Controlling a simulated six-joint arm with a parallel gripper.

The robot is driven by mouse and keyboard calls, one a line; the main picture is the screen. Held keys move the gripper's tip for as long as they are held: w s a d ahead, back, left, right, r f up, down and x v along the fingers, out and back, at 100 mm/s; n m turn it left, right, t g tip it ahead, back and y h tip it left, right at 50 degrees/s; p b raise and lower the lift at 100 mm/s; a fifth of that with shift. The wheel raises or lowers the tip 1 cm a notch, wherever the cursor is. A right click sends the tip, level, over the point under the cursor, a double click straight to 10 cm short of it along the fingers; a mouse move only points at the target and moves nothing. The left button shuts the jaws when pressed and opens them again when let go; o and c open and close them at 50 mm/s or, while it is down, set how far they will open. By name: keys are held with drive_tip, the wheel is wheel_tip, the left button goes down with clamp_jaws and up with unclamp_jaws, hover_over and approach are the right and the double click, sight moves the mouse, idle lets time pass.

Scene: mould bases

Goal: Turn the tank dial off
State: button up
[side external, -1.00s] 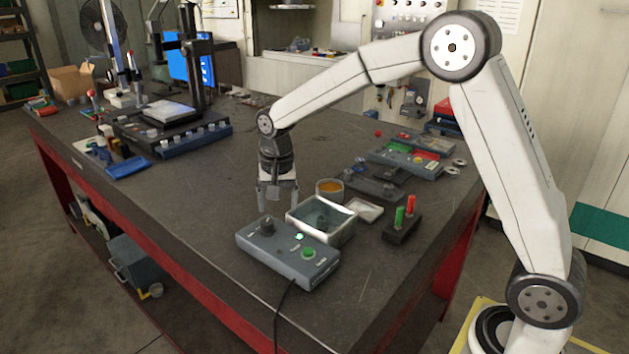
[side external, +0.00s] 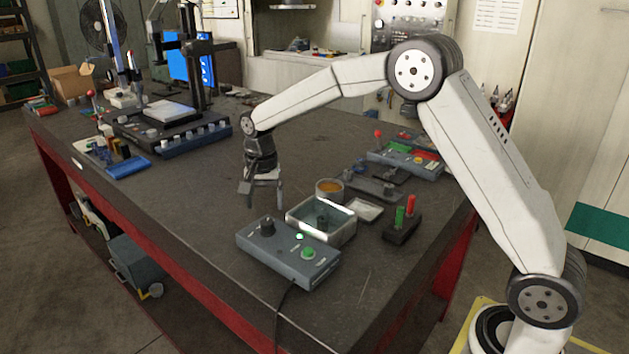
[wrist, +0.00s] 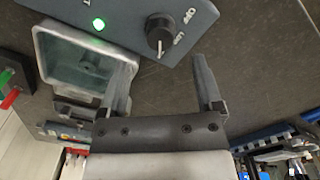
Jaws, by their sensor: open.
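The grey-blue control box (side external: 285,262) sits near the table's front edge. Its black dial (side external: 267,226) is at the box's left end, and the lit green lamp (side external: 300,237) is right of it. In the wrist view the dial (wrist: 160,32) shows a white mark at its lower edge, away from the OFF lettering (wrist: 189,15). A second label beside it is hard to read. The lamp glows green there too. The metal tank (side external: 330,238) stands directly behind the box. My gripper (side external: 265,200) is open and empty, above and behind the dial, not touching it.
The box also carries a green button (side external: 308,254).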

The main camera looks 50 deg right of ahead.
sight(267, 222)
drive_tip(key=shift+f, duration=2.7)
drive_tip(key=shift+c, duration=0.3)
clamp_jaws()
